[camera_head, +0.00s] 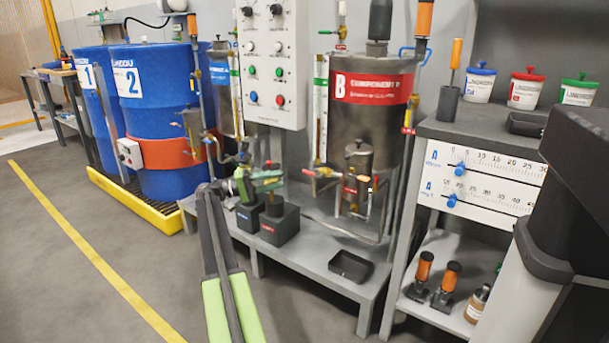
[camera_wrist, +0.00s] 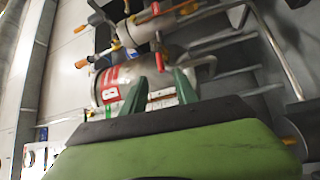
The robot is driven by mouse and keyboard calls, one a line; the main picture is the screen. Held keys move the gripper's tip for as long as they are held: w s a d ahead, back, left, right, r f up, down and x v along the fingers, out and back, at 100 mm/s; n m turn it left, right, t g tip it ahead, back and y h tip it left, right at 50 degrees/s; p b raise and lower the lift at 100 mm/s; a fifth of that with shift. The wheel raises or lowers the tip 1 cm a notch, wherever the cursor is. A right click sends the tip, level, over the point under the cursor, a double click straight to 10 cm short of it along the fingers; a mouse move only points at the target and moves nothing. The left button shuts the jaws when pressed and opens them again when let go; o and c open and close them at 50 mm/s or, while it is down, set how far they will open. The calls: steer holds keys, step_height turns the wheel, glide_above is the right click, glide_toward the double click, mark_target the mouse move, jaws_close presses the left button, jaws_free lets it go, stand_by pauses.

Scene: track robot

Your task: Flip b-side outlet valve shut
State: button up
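The B-side tank (camera_head: 372,115) is a steel vessel with a red "B COMPONENT" label. A small steel canister (camera_head: 358,170) stands in front of its lower part. A red-handled fitting (camera_head: 309,172) is on low piping to the left, and another small handle (camera_head: 375,181) is by the canister; I cannot tell which is the outlet valve. My gripper (camera_head: 276,180) is left of this piping, apart from it. In the wrist view, my gripper (camera_wrist: 161,76) is open and empty, its dark green fingers pointing toward the tank (camera_wrist: 146,72).
Dark blocks (camera_head: 279,224) stand on the low bench below my gripper. A black tray (camera_head: 351,266) lies to their right. A control panel (camera_head: 270,60) is behind, blue drums (camera_head: 160,110) are left, and a shelf unit (camera_head: 470,130) is right. Floor at left is clear.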

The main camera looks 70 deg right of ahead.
mark_target(307, 173)
steer(key=p+x, duration=0.1)
steer(key=x, duration=1)
jaws_close()
